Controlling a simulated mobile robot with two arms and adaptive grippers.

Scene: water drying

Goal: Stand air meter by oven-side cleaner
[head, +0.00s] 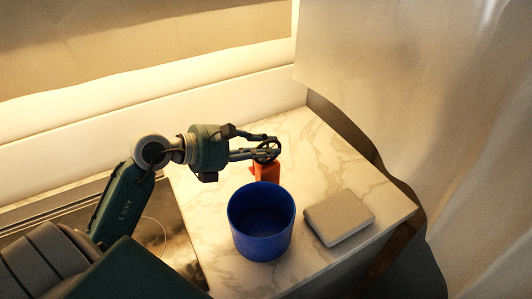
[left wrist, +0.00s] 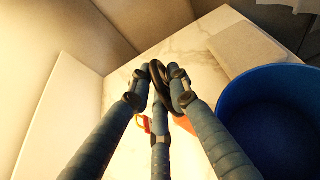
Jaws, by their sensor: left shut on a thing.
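My left gripper (head: 264,150) is shut on a dark ring-shaped thing (left wrist: 158,82), which looks like the air meter. In the head view this dark round thing (head: 268,151) is at the fingertips, just above an orange object (head: 265,172) on the marble counter. The orange object looks like the cleaner. In the left wrist view orange and yellow parts (left wrist: 143,123) show behind the fingers, largely hidden. I cannot tell whether the held thing touches the orange object. My right gripper is not in view.
A blue bucket (head: 262,245) stands in front of the orange object. A flat pale grey block (head: 339,217) lies right of the bucket. A dark cooktop (head: 150,235) adjoins the counter (head: 320,155) on the left. The counter's back right is clear. A pale curtain hangs at right.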

